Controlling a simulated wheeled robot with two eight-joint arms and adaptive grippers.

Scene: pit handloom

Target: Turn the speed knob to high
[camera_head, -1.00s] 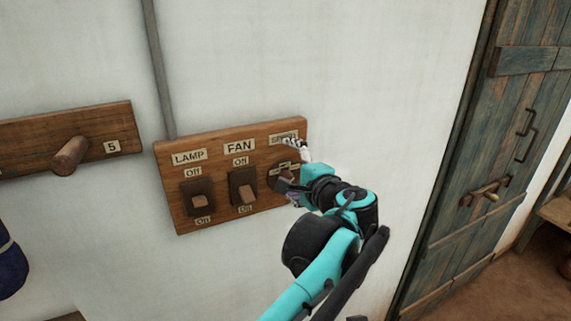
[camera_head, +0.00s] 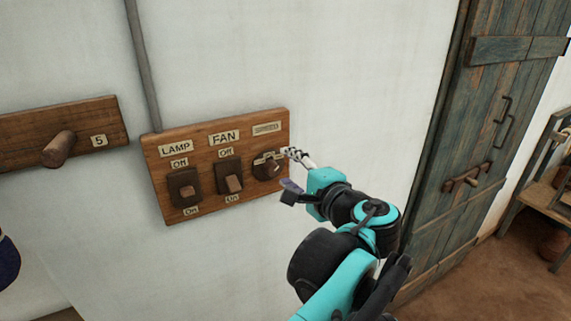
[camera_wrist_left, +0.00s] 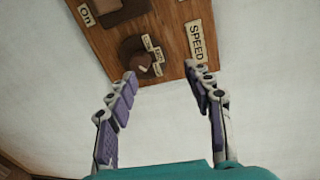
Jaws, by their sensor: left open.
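The speed knob (camera_head: 267,171) is a dark round knob at the right end of a wooden switch board (camera_head: 245,123), under the SPEED label (camera_head: 267,128). It also shows in the left wrist view (camera_wrist_left: 144,62) with small pale labels beside it; their words are too small to read surely. My left gripper (camera_head: 293,172) is open and empty, just right of the knob in the head view. In the left wrist view its fingers (camera_wrist_left: 162,77) are spread wide, one fingertip near the knob and the other near the SPEED label. Contact cannot be told. My right gripper is not in view.
The LAMP switch (camera_head: 185,188) and FAN switch (camera_head: 232,182) sit left of the knob on the same board. A wooden peg (camera_head: 58,149) sticks out further left. A plank door (camera_head: 470,130) stands to the right. The wall between is bare.

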